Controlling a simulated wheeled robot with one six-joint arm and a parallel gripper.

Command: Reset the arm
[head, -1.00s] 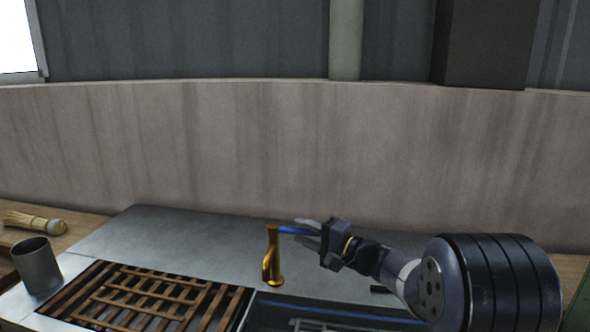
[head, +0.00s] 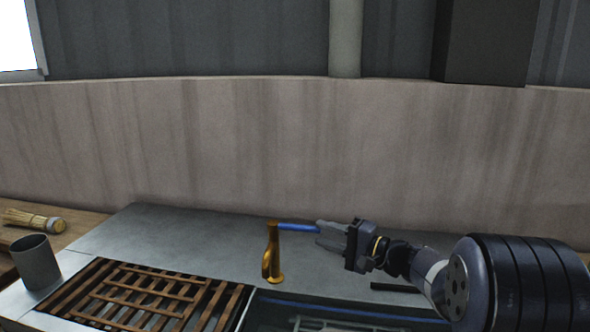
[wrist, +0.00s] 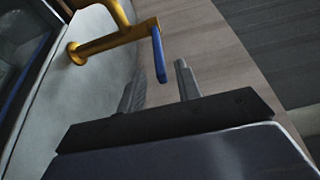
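My gripper (head: 324,234) is in the head view at the right of a brass faucet (head: 271,255) with a blue handle (head: 297,228). The fingertips are close to the free end of the handle. In the wrist view, my gripper (wrist: 158,78) has its two fingers spread apart with nothing between them. The blue handle (wrist: 158,55) stands just beyond the fingers there, and the brass faucet (wrist: 100,43) is at the upper left. Whether a finger touches the handle is hard to tell.
A metal counter (head: 190,235) holds a sink with a wooden slatted rack (head: 150,296) at left. A grey metal cup (head: 36,262) stands at the left edge. A straw brush (head: 32,220) lies on a wooden surface behind it. A plain wall (head: 250,150) rises behind.

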